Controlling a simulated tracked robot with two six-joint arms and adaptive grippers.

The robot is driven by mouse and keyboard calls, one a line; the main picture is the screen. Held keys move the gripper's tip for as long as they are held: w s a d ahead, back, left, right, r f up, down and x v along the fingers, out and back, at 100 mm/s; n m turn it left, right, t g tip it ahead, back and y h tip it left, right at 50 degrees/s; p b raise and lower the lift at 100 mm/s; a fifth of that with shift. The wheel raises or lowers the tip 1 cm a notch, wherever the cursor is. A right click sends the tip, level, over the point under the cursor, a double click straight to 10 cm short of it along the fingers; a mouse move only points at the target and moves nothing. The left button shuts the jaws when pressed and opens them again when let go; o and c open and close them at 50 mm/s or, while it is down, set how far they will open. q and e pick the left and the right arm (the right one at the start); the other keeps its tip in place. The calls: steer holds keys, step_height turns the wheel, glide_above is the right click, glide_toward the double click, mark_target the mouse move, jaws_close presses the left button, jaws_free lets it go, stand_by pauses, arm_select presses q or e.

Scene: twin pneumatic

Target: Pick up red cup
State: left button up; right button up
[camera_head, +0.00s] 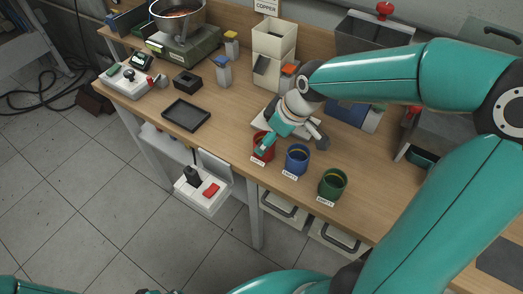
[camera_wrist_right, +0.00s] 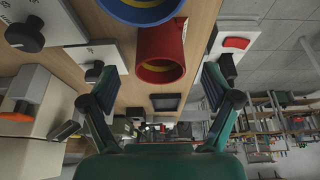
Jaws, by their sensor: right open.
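The red cup (camera_head: 267,154) stands at the front edge of the wooden bench, leftmost of three cups, with a white label in front. My right gripper (camera_head: 277,138) reaches in from above and behind, with part of it covering the cup's top. In the right wrist view the gripper (camera_wrist_right: 155,78) is open, its two fingers apart and nothing clamped between them. The red cup (camera_wrist_right: 158,42) shows there ahead of the fingers, mouth facing the camera. I cannot tell whether a finger touches it. My left gripper does not show.
The blue cup (camera_head: 297,160) stands just right of the red one, the green cup (camera_head: 332,184) farther right. A black tray (camera_head: 186,115) lies to the left. A white switch box (camera_head: 203,190) hangs below the bench front. A cream hopper (camera_head: 273,42) stands behind.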

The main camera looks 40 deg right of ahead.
steer(key=x, duration=0.4)
steer(key=shift+f, duration=0.2)
steer(key=c, duration=1.3)
steer(key=shift+r, duration=0.25)
